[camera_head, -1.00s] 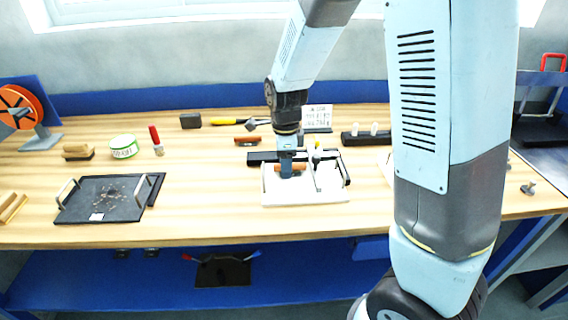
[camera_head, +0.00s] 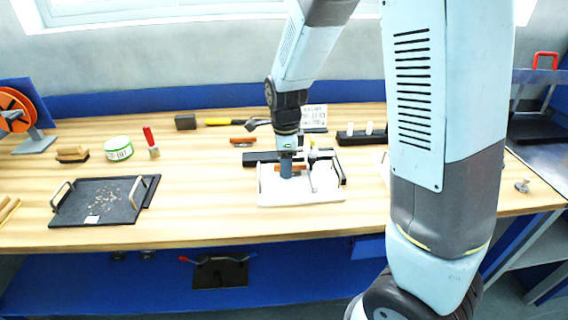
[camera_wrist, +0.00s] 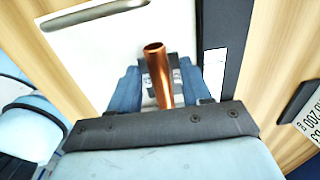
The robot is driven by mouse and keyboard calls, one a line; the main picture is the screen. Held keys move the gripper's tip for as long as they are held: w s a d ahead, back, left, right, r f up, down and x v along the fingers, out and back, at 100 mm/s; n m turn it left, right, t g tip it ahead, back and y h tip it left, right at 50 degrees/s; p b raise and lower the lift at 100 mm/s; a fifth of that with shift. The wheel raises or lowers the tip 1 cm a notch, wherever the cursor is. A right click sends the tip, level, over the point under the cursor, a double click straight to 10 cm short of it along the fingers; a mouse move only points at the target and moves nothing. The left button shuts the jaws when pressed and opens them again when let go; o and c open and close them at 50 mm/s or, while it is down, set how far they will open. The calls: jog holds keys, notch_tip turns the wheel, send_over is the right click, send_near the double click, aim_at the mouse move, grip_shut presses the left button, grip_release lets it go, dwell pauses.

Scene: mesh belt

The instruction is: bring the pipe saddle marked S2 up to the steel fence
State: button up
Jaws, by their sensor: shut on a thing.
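My gripper (camera_head: 287,172) points down over the white board (camera_head: 300,198) in the head view. In the wrist view its blue fingers (camera_wrist: 157,92) are shut on a dark grey block with screws, which looks like the pipe saddle (camera_wrist: 148,84). No S2 mark is legible. A copper pipe (camera_wrist: 156,62) passes between the fingers at the saddle and shows at both sides of the gripper in the head view. Which part is the steel fence is unclear; a pale upright divider (camera_head: 312,178) stands on the board just right of the gripper. The saddle's underside is hidden.
A black bar (camera_head: 258,158) lies behind the board, and a printed card (camera_head: 314,116) stands farther back. A black tray with handles (camera_head: 118,207) is at the left. A black holder with white pegs (camera_head: 352,137) is at back right. Bare bench lies left of the board.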

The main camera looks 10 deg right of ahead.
jog(key=o, duration=1.4)
jog(key=shift+d, duration=0.1)
jog(key=shift+c, duration=0.2)
jog(key=shift+r, duration=0.1)
notch_tip(320, 180, up, 12)
jog(key=s+d+r+n+t, duration=0.2)
jog(key=s+d+r+n, duration=0.3)
jog(key=s+d+n, duration=0.2)
jog(key=s+d+r+n+t, duration=0.3)
jog(key=s+d+r+n, duration=0.3)
jog(key=s+n, duration=0.5)
jog(key=shift+s+d+t, duration=0.3)
jog(key=shift+d, duration=0.55)
